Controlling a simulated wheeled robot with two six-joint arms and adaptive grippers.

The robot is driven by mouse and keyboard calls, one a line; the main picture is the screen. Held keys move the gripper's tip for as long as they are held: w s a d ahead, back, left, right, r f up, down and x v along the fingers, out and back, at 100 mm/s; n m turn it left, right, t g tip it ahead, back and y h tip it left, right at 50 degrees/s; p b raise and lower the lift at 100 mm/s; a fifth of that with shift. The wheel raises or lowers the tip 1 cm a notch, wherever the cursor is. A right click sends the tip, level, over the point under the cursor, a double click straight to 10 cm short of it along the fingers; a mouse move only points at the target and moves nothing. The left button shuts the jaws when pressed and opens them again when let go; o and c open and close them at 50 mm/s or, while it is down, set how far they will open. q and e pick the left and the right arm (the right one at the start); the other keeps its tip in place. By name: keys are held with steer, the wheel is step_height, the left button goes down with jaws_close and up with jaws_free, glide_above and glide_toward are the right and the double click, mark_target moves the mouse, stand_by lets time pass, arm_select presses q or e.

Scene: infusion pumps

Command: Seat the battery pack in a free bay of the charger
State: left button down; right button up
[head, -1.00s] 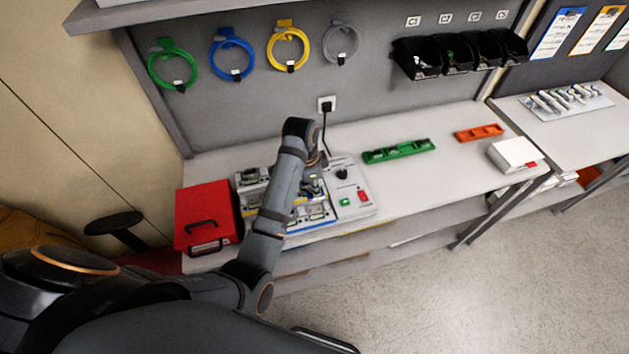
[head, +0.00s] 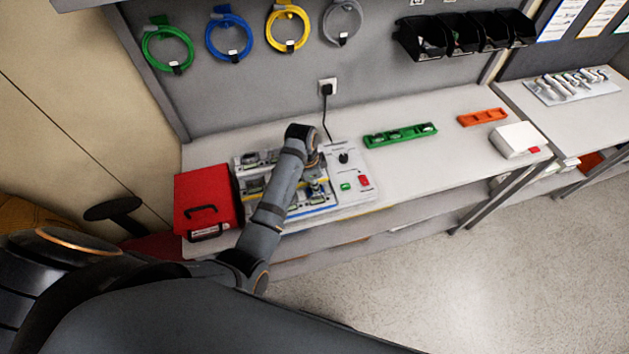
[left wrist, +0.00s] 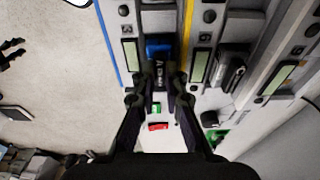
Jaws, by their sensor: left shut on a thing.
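A multi-bay charger (head: 352,206) with blue and yellow edged rows sits on the bench. My left gripper (head: 312,172) is over its right part, partly hidden by my arm. In the left wrist view my left gripper (left wrist: 160,88) is shut on a dark battery pack (left wrist: 159,76) with white lettering, pointing along a bay column. A blue patch (left wrist: 158,48) shows just beyond it; I cannot tell whether it belongs to the pack or the bay. Another bay column holds a dark and silver unit (left wrist: 232,70).
A red case (head: 205,200) stands left of the charger. A control panel with a green button (head: 345,187) and red switch (head: 364,181) is at its right. A green tray (head: 400,135), an orange tray (head: 482,117) and a white box (head: 518,139) lie farther right, with clear bench between.

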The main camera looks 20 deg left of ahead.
arm_select(q)
steer(key=shift+f, duration=0.35)
stand_by(0.6)
steer(key=c, duration=1.3)
jaws_free()
steer(key=shift+c, duration=0.2)
